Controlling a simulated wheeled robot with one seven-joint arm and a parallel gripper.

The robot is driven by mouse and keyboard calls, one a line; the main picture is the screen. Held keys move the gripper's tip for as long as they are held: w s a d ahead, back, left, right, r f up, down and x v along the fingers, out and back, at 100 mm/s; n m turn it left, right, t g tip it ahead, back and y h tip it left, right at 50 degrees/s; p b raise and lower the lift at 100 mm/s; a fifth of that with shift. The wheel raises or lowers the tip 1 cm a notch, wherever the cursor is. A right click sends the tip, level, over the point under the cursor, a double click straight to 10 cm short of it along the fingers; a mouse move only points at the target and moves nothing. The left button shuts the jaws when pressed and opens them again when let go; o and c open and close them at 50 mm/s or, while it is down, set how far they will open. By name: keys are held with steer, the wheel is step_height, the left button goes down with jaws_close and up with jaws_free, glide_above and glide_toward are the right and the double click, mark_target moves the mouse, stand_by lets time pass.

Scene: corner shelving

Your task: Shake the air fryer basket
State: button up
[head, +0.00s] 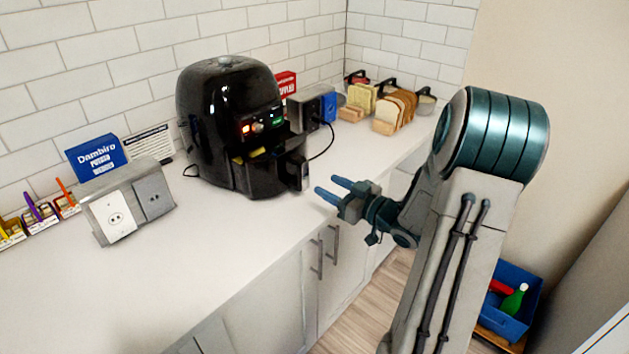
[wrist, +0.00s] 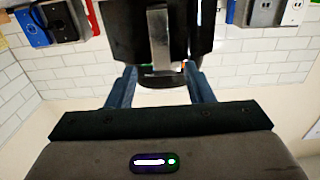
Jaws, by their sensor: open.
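The black air fryer (head: 222,115) stands on the white counter, with lit red and green marks on its front. Its basket (head: 268,176) sticks partway out of the front, and something yellow shows at the opening. The basket handle (head: 304,176) faces my gripper (head: 333,189). My gripper is open and empty, its blue fingers a little to the right of the handle and apart from it. In the wrist view, which looks upside down, the grey handle strip (wrist: 160,45) lies ahead, between the directions of the two fingers (wrist: 160,90).
Outlet boxes (head: 128,205) and a blue Dambiro box (head: 97,156) stand left of the fryer. A socket box with a cord (head: 312,108) and bread slices in racks (head: 393,110) stand to the right. The front left counter (head: 110,285) is clear.

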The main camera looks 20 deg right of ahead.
steer(key=v, duration=0.4)
steer(key=shift+w+a, duration=0.1)
stand_by(0.4)
steer(key=s+a+m+g+h, duration=0.2)
steer(key=s+a+g+h, duration=0.2)
steer(key=s+a+g, duration=0.2)
steer(key=s+a+r+m+g+h, duration=0.1)
steer(key=s+a+m+g+h, duration=0.2)
steer(key=s+a+g, duration=0.4)
steer(key=s+a+h, duration=0.1)
steer(key=s+a, duration=0.2)
steer(key=s, duration=0.4)
steer(key=shift+r+m, duration=0.3)
steer(key=shift+r, duration=0.05)
steer(key=shift+a, duration=0.1)
